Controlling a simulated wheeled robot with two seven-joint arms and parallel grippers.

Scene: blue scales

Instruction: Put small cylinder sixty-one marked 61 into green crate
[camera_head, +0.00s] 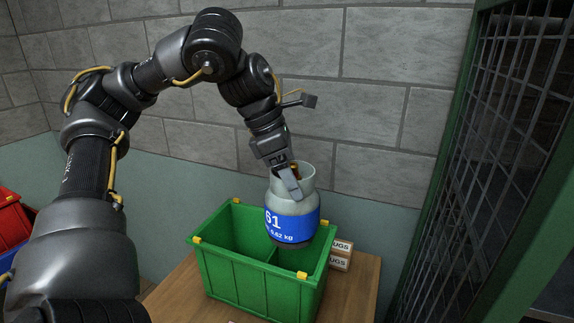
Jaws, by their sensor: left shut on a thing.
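The small cylinder (293,207) is grey with a blue band marked 61 and a weight in kg. My left gripper (291,183) is shut on its collar at the top. The cylinder hangs almost upright over the right part of the green crate (245,282), in front of its right and back walls in the picture. I cannot tell whether its base is below the rim. The green crate has yellow corner clips and an inner divider; its left compartment looks empty. The right compartment is partly hidden by the cylinder. My right gripper is not in view.
The crate stands on a wooden table (359,292). Small boxes (341,255) marked "UGS" are stacked just right of the crate. Red (12,222) and blue containers show at the left edge. A green-framed mesh panel (490,140) stands at right, a block wall behind.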

